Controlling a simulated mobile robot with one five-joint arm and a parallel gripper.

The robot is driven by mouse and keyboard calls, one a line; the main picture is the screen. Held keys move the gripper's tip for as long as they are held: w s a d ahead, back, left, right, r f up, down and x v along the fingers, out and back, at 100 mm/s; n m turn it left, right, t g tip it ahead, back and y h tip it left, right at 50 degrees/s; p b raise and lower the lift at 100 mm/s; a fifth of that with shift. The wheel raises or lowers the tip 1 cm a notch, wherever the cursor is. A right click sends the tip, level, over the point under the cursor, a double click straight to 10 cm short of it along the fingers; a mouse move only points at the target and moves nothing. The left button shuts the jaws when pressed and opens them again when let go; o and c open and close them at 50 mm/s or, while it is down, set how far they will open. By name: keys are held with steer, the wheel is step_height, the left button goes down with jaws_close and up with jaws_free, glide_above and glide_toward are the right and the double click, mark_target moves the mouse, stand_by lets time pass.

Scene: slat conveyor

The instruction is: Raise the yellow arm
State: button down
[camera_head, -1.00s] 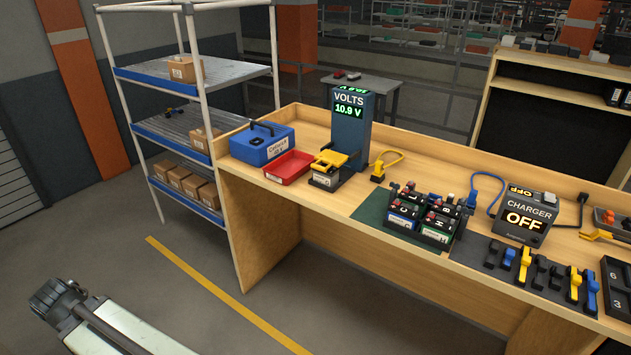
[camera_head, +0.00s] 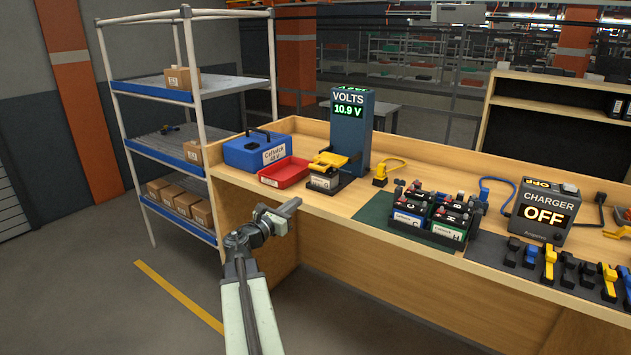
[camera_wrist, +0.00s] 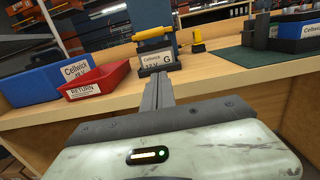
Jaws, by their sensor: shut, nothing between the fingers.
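The yellow arm (camera_head: 331,160) lies across the top of a battery (camera_head: 322,180) marked G, at the foot of the blue volt meter (camera_head: 352,130) reading 10.9 V. In the wrist view the yellow arm (camera_wrist: 153,39) shows above the battery's white label (camera_wrist: 157,60), straight beyond my fingers. My gripper (camera_head: 296,203) is shut and empty, in front of the bench edge and below and left of the battery. In the wrist view my shut fingers (camera_wrist: 159,88) point at the battery, apart from it.
A red tray (camera_head: 285,172) and a blue box (camera_head: 257,150) stand left of the meter. A yellow plug (camera_head: 380,175), a rack of batteries (camera_head: 433,212) and a charger showing OFF (camera_head: 543,213) stand right. The bench edge (camera_head: 340,210) lies before my gripper.

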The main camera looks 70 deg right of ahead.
steer(key=x, duration=1)
steer(key=shift+w+p, duration=0.15)
steer(key=shift+p, duration=0.15)
steer(key=r+p, duration=0.4)
steer(key=shift+s+d, duration=0.2)
steer(key=shift+d, duration=0.2)
